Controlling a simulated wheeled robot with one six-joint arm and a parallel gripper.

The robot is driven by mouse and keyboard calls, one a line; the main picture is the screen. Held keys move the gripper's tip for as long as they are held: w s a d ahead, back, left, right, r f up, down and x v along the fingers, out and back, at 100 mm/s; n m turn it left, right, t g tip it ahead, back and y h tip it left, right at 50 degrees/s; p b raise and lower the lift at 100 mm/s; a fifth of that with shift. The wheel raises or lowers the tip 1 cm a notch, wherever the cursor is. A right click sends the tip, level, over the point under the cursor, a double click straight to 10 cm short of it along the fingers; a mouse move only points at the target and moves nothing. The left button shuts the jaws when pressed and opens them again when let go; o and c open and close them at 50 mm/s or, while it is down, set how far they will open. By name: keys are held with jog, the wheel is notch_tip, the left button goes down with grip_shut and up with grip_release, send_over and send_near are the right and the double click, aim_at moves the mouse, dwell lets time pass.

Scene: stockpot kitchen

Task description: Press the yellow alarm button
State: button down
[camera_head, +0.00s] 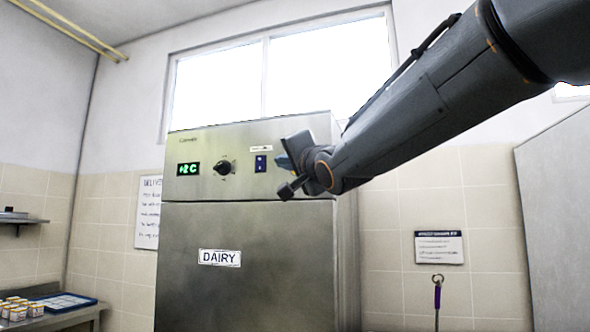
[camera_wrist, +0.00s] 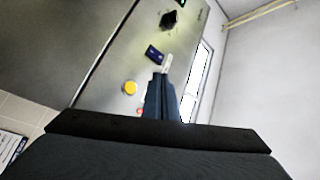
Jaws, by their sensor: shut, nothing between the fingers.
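The yellow button (camera_wrist: 130,87) is a small round cap on the steel control panel of the cabinet, seen in the wrist view just left of my fingers. A small red spot (camera_wrist: 140,111) shows below it, partly covered by my fingers. My gripper (camera_wrist: 160,75) is shut and empty, its dark fingers pointing at the panel beside the yellow button. I cannot tell whether the tips touch the panel. In the head view my gripper (camera_head: 283,161) is in front of the panel's right end and hides the yellow button.
The steel cabinet (camera_head: 245,270) carries a DAIRY sign (camera_head: 219,257). Its panel has a green display (camera_head: 188,169), a black knob (camera_head: 222,167) and a blue switch (camera_head: 260,163). A counter with small jars (camera_head: 20,309) and a blue tray (camera_head: 65,302) stands at left.

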jog(key=w+d+p, duration=0.2)
jog(key=w+p, duration=0.2)
jog(key=w, duration=0.3)
jog(key=shift+w+d, duration=0.3)
jog(key=shift+d, duration=0.1)
jog(key=shift+w, duration=0.1)
dwell(1.7)
jog(key=shift+w+d+p, duration=0.15)
jog(key=shift+w+p, duration=0.1)
jog(key=shift+p, duration=0.15)
jog(key=shift+w+d+p, duration=0.15)
jog(key=shift+w+p, duration=0.2)
jog(key=shift+w, duration=0.05)
dwell(0.6)
jog(key=shift+s, duration=0.1)
jog(key=shift+s+a, duration=0.25)
jog(key=shift+s, duration=0.45)
jog(key=shift+s+a+b, duration=0.3)
jog(key=shift+s, duration=0.5)
jog(key=shift+s+a+b, duration=0.3)
jog(key=shift+s, duration=0.45)
jog(key=shift+s+a+b, duration=0.3)
jog(key=shift+s, duration=0.5)
